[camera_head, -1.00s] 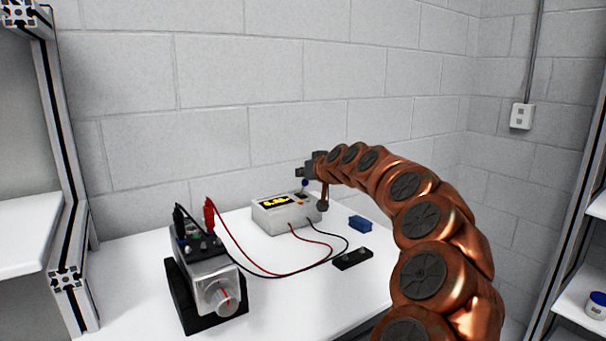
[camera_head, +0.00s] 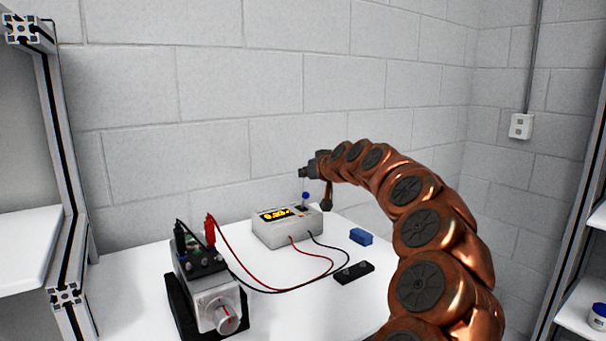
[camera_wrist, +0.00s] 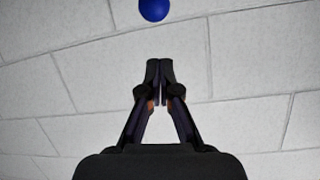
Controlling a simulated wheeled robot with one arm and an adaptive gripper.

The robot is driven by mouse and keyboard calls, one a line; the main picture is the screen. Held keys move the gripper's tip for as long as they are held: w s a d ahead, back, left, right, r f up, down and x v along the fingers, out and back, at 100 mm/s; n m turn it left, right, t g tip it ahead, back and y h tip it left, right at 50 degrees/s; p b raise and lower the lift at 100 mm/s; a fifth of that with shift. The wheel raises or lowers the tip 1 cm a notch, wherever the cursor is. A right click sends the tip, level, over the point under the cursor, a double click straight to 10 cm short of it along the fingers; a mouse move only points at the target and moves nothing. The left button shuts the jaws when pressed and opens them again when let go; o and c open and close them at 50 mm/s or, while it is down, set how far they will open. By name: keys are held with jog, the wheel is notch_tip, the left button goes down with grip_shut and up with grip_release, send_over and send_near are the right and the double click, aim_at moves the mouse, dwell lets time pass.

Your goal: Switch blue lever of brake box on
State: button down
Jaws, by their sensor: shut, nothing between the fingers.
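The brake box is a light grey box (camera_head: 285,231) with a lit yellow display (camera_head: 275,215), standing on the white table. Its blue lever knob (camera_head: 305,195) stands up at the right end of the box top. My gripper (camera_head: 303,173) is above the box, just over the knob and apart from it in the head view. In the wrist view the blue knob (camera_wrist: 154,9) shows at the top edge, ahead of the fingertips. There my gripper (camera_wrist: 159,64) has its fingertips together with nothing between them. The lever's shaft is hidden in the wrist view.
A motor unit (camera_head: 210,290) with red and black plugs stands at the table's front left. Red and black cables run from it to the box. A blue block (camera_head: 361,236) and a black flat part (camera_head: 354,272) lie right of the box. A brick wall (camera_head: 240,120) is behind.

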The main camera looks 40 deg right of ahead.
jog(key=f+v, duration=0.1)
jog(key=v, duration=0.6)
jog(key=shift+s, duration=0.6)
